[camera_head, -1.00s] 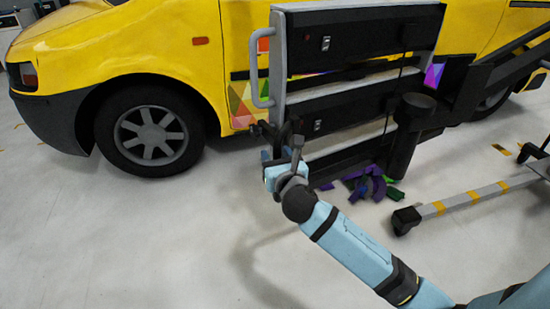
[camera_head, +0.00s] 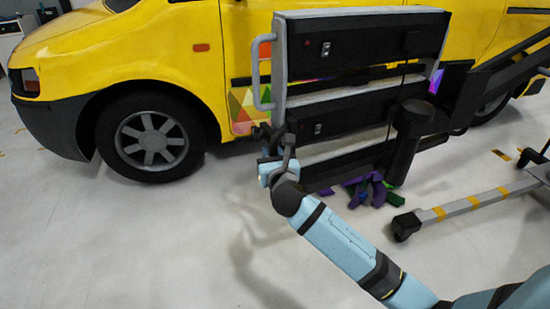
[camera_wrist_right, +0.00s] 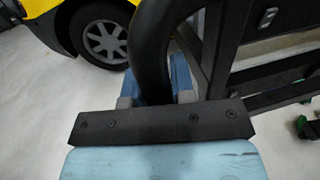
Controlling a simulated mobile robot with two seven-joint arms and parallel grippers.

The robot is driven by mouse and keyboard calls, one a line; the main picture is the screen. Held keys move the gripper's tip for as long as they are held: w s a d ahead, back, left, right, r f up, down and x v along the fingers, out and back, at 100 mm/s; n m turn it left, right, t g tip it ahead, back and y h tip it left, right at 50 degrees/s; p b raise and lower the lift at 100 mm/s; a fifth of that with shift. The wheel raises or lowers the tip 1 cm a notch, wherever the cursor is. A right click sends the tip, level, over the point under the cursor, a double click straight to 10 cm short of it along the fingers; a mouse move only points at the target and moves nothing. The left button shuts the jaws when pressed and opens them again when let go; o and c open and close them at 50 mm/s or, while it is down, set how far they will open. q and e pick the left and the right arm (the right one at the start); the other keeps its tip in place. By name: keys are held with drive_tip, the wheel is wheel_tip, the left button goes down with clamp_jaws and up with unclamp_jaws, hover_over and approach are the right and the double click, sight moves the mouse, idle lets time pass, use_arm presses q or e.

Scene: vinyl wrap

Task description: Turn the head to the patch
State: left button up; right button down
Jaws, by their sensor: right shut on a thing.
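The head (camera_head: 362,75) is a tall panel of dark bars in a grey frame, with a grey handle (camera_head: 257,75) on its left side. It stands upright in front of the van. The patch (camera_head: 243,110) is a set of coloured triangles on the yellow van's side, behind the head's left edge and partly hidden by it. My right gripper (camera_head: 273,150) is at the head's lower left corner. In the right wrist view it is shut on a dark curved bar (camera_wrist_right: 153,45), which runs up between its blue fingers. My left gripper is out of view.
The yellow van (camera_head: 130,50) stands behind, its front wheel (camera_head: 153,140) left of the head. A dark arm (camera_head: 505,70) carries the head from the right. A striped stand leg (camera_head: 470,205) and purple and green scraps (camera_head: 375,188) are on the floor. The left floor is clear.

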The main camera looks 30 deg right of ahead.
sight(266, 130)
drive_tip(key=w+d+m+h, duration=0.1)
drive_tip(key=w, duration=0.3)
drive_tip(key=w+d+m+g+h+p, duration=0.1)
drive_tip(key=w+d+h, duration=0.1)
drive_tip(key=w, duration=0.2)
drive_tip(key=w+d+m+g+h, duration=0.1)
drive_tip(key=w+d, duration=0.1)
drive_tip(key=w, duration=0.2)
drive_tip(key=shift+w+h, duration=0.25)
drive_tip(key=shift+h, duration=0.15)
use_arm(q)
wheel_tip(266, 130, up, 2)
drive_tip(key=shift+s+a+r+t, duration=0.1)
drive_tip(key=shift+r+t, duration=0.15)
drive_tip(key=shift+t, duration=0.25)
use_arm(e)
drive_tip(key=c, duration=1)
unclamp_jaws()
drive_tip(key=shift+o, duration=0.2)
